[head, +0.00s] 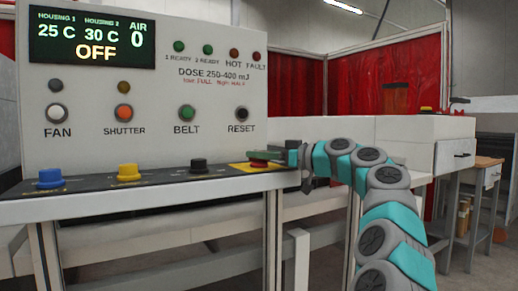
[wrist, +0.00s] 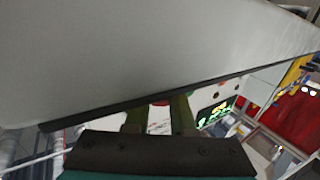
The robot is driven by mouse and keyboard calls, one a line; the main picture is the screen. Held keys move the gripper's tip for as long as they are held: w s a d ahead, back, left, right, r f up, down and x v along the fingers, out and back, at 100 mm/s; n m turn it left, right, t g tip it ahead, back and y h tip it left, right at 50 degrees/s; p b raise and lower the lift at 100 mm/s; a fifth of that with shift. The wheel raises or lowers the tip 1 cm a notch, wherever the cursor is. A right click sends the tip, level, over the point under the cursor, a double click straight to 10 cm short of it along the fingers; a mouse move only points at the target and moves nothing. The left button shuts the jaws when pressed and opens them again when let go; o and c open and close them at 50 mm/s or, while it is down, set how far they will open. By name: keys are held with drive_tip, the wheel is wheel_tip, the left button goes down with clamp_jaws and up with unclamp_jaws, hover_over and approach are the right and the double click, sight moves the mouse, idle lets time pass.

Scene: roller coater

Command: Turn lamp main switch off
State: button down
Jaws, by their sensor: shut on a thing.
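The grey control panel (head: 150,95) fills the left of the head view, with its display reading OFF. On its front ledge, at the right end, a red knob (head: 259,163) sits on a yellow plate (head: 243,168); I take it as the lamp main switch. My gripper (head: 266,154) reaches in from the right and is shut on this knob, covering most of it. In the wrist view my gripper's two olive fingers (wrist: 158,112) stand apart, with a bit of red between their tips. The knob's turned position and any marking on it are hidden.
Blue (head: 50,178), yellow (head: 129,172) and black (head: 198,166) knobs stand along the ledge to the left. FAN, SHUTTER, BELT and RESET buttons are above. In the wrist view a large pale surface (wrist: 130,55) with a dark edge fills the top. A white cabinet (head: 415,140) stands at right.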

drive_tip(key=shift+w+d+n+g+y+p, duration=0.1)
drive_tip(key=shift+n+g+y+p, duration=0.5)
drive_tip(key=shift+n+g+p, duration=0.85)
drive_tip(key=shift+r+g+b, duration=0.15)
drive_tip(key=shift+g+b, duration=0.25)
drive_tip(key=shift+g, duration=0.35)
drive_tip(key=c, duration=0.8)
unclamp_jaws()
drive_tip(key=shift+o, duration=0.2)
drive_tip(key=d, duration=0.2)
drive_tip(key=s+d, duration=0.1)
drive_tip(key=d, duration=0.4)
drive_tip(key=shift+s+d, duration=0.25)
